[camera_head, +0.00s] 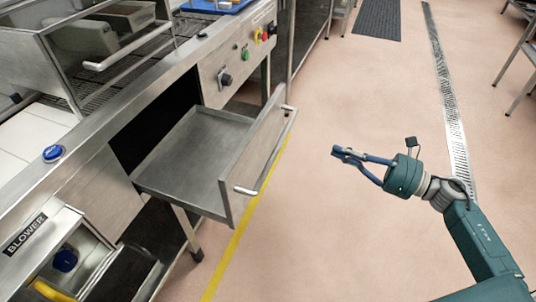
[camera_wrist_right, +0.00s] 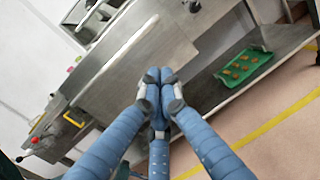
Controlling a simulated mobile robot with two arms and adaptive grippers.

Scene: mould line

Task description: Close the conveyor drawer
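The conveyor drawer (camera_head: 190,155) is a grey metal tray pulled well out of the conveyor's side, with a dark opening behind it. Its upright front panel (camera_head: 262,145) faces right, and a bar handle (camera_head: 245,190) shows at its ends. My right gripper (camera_head: 342,153) is in the air to the right of the front panel, apart from it. In the right wrist view the blue fingertips (camera_wrist_right: 160,77) are together with nothing between them. Which metal panel lies ahead of them there I cannot tell. My left gripper is in neither view.
The conveyor's control panel (camera_head: 237,60) has a black knob and coloured buttons. A blower box (camera_head: 40,235) stands at the lower left. A green tray (camera_wrist_right: 243,67) with several small brown pieces shows in the right wrist view. The floor right of the drawer is clear.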

